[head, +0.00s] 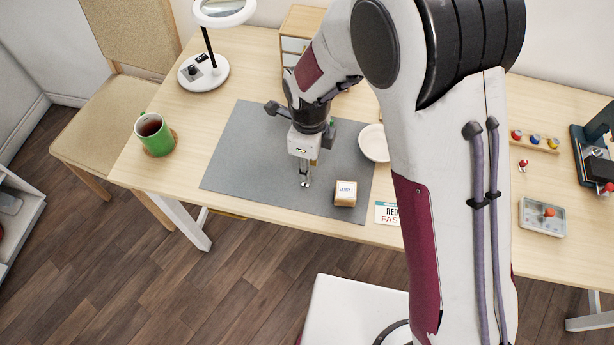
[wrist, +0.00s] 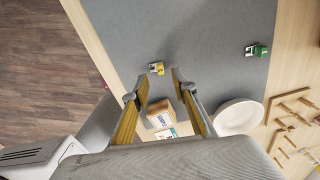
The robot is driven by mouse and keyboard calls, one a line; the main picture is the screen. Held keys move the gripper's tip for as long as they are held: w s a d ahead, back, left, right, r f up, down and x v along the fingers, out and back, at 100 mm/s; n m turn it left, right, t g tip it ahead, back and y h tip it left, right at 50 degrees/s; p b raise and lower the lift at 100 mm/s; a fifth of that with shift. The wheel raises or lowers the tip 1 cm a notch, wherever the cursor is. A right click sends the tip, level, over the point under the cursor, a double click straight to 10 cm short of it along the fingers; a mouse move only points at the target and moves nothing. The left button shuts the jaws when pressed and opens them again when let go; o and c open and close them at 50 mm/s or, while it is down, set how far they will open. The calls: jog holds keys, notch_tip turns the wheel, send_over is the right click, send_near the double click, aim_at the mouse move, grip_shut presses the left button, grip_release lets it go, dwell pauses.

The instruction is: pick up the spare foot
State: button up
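My gripper (head: 305,184) is over the front part of the grey mat (head: 235,165), pointing down. In the wrist view its two fingers (wrist: 155,84) stand apart with nothing between them. A small yellow-and-grey piece (wrist: 157,68) lies on the mat just beyond the fingertips, in line with the gap. I cannot make out either piece in the head view, where my arm covers part of the mat.
A small labelled box (head: 345,194) stands on the mat close to my gripper, near a printed card (head: 386,213). A white bowl (head: 372,144) is behind it. A green mug (head: 154,136) and a lamp (head: 204,74) stand left. A wooden rack (wrist: 290,112) is right in the wrist view.

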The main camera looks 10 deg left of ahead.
jog(key=shift+f, duration=1.85)
grip_shut()
